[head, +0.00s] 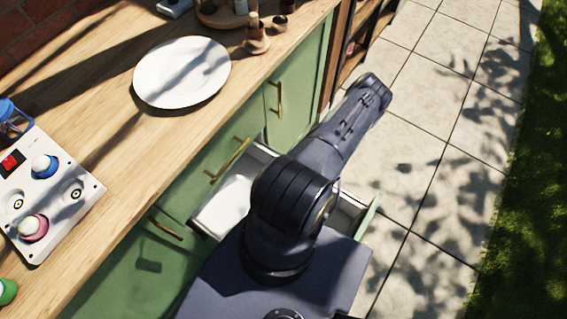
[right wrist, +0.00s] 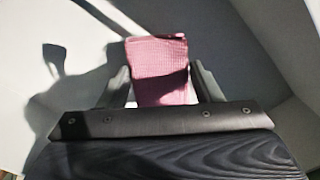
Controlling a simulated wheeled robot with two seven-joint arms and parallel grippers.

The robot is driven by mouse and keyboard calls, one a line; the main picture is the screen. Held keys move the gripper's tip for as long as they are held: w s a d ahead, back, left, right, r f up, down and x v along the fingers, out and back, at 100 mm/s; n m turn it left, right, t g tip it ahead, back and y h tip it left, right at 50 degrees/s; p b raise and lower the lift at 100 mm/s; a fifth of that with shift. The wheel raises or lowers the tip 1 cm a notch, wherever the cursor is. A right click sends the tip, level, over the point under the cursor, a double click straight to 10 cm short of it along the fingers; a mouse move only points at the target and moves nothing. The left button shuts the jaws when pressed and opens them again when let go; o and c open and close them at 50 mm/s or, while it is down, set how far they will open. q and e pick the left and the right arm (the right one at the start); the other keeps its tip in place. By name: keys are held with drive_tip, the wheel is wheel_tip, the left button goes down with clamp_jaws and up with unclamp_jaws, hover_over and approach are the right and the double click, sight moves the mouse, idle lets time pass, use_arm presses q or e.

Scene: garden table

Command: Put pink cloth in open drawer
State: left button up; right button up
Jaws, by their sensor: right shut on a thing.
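The pink cloth (right wrist: 158,68) shows in the right wrist view as a folded, textured piece between the two fingers of my right gripper (right wrist: 161,76). The gripper is shut on it. Pale walls and a pale floor surround the cloth, and they look like the inside of the drawer. Whether the cloth touches the floor I cannot tell. In the head view the open drawer (head: 222,208), white inside with a green front, sticks out of the green cabinet. My right arm crosses over it and hides much of it, along with the cloth and gripper. My left gripper is not in view.
A wooden countertop (head: 115,125) holds a white plate (head: 182,72), a white panel with knobs (head: 45,195) and small wooden items at the back (head: 256,38). Closed green cabinet doors (head: 290,95) have brass handles. Paving (head: 430,130) and grass lie to the right.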

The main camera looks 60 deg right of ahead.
drive_tip(key=shift+w+d+f, duration=0.1)
drive_tip(key=shift+d+f, duration=0.25)
drive_tip(key=shift+f, duration=0.15)
drive_tip(key=f+b, duration=0.3)
drive_tip(key=b, duration=0.1)
drive_tip(key=shift+w+d+f, duration=0.1)
drive_tip(key=shift+d+f, duration=0.15)
drive_tip(key=shift+f, duration=0.05)
drive_tip(key=shift+r, duration=0.1)
drive_tip(key=o, duration=0.9)
wheel_tip(320, 180, up, 11)
drive_tip(key=p, duration=0.2)
drive_tip(key=shift+p, duration=0.4)
drive_tip(key=shift+r, duration=0.55)
